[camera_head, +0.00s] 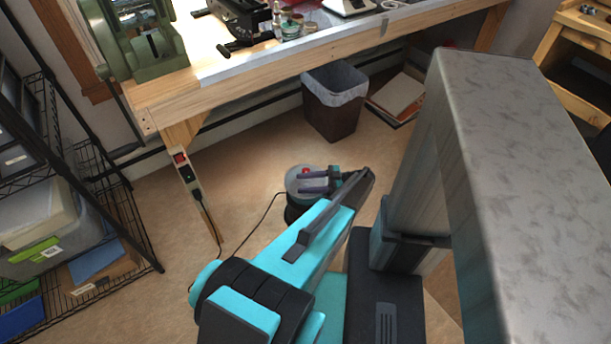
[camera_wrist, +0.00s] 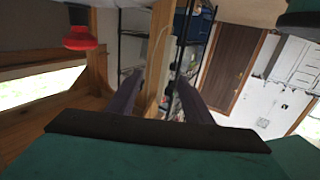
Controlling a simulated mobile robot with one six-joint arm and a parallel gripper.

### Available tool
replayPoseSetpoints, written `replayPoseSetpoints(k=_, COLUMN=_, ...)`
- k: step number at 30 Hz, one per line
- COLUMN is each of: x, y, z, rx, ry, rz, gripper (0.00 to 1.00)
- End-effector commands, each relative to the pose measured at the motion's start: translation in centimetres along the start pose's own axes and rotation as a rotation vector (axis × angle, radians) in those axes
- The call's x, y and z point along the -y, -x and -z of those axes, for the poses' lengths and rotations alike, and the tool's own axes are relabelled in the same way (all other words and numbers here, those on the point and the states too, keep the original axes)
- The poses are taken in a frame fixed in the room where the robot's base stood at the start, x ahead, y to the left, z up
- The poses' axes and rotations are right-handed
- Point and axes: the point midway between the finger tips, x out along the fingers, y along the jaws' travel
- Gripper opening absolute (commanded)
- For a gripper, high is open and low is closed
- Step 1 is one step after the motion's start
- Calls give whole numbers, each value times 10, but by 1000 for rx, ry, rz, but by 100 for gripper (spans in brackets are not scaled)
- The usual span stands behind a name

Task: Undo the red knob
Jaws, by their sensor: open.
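The red knob (camera_wrist: 80,39) shows in the upper left of the wrist view, well to the left of my fingers and not between them. In the head view a small red spot (camera_head: 306,170), apparently the knob, shows above a round, grey-topped device (camera_head: 293,184) on the floor, partly hidden by my gripper. My gripper (camera_head: 301,182) is open and empty, with its two purple-grey fingers over or beside that device. The fingers also show in the wrist view (camera_wrist: 160,78), apart, with nothing held. The exact gap to the knob is hard to tell.
A workbench (camera_head: 290,70) with machines runs along the back. Under it stand a lined bin (camera_head: 334,117) and a box (camera_head: 398,99). A power strip (camera_head: 187,172) hangs on the bench leg, with cords on the floor. A wire shelf (camera_head: 130,225) stands left.

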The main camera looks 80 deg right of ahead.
Motion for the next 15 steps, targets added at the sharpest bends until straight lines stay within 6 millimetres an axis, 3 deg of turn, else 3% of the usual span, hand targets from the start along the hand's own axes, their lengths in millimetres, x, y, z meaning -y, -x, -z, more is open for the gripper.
replayPoseSetpoints(k=15, x=47, y=-6, z=8, rx=-1, ry=-1, rz=-1, gripper=46)
